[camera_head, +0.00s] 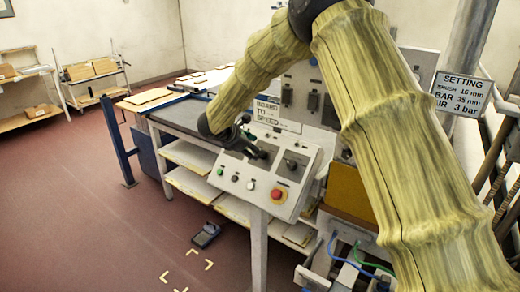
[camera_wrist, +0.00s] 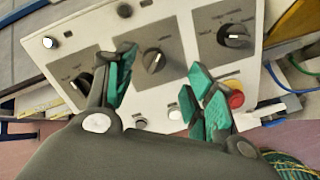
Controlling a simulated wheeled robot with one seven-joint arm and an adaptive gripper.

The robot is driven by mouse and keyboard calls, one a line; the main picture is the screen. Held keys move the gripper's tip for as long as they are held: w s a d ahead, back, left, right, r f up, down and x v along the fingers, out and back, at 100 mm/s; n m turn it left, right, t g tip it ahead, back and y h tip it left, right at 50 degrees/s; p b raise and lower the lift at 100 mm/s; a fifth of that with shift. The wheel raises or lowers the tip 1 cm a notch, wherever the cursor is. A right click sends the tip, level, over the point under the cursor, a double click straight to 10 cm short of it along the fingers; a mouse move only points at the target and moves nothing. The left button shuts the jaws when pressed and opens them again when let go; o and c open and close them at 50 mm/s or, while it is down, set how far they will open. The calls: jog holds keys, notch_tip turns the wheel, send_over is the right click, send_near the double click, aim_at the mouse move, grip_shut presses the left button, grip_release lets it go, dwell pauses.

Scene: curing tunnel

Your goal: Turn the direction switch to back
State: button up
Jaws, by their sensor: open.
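The sloped grey control panel (camera_head: 255,195) stands at the end of the bench. In the wrist view it carries three black rotary switches: a left one (camera_wrist: 82,82), a middle one (camera_wrist: 154,61) and a right one (camera_wrist: 235,36). Their labels are too small to read, so I cannot tell which is the direction switch. My gripper (camera_wrist: 163,68) is open, with teal finger pads on either side of the middle switch. I cannot tell if they touch it. In the head view my gripper (camera_head: 256,151) is over the panel and hides part of it.
A red button (camera_wrist: 235,97) and a white button (camera_wrist: 175,113) sit close to the right finger. A "BOARD TO SPEED" sign (camera_head: 272,112) is behind the panel. Blue and green cables (camera_head: 350,250) hang at the right. The floor (camera_head: 90,220) at left is mostly clear.

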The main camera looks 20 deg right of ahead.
aim_at(261, 158)
jog(key=w+d+f, duration=0.1)
jog(key=w+d+f+p, duration=0.1)
jog(key=f, duration=0.1)
jog(key=w+d+f, duration=0.1)
jog(key=shift+w+f+p, duration=0.3)
jog(key=shift+w+p, duration=0.1)
jog(key=shift+w+d+f, duration=0.15)
jog(key=shift+w+f, duration=0.05)
jog(key=shift+d, duration=0.15)
jog(key=shift+s+r, duration=0.45)
jog(key=shift+s, duration=0.35)
jog(key=shift+w+f, duration=0.5)
jog(key=shift+c, duration=1.4)
jog(key=shift+w+f, duration=0.1)
jog(key=c, duration=0.4)
jog(key=shift+r, duration=0.2)
jog(key=c, duration=0.3)
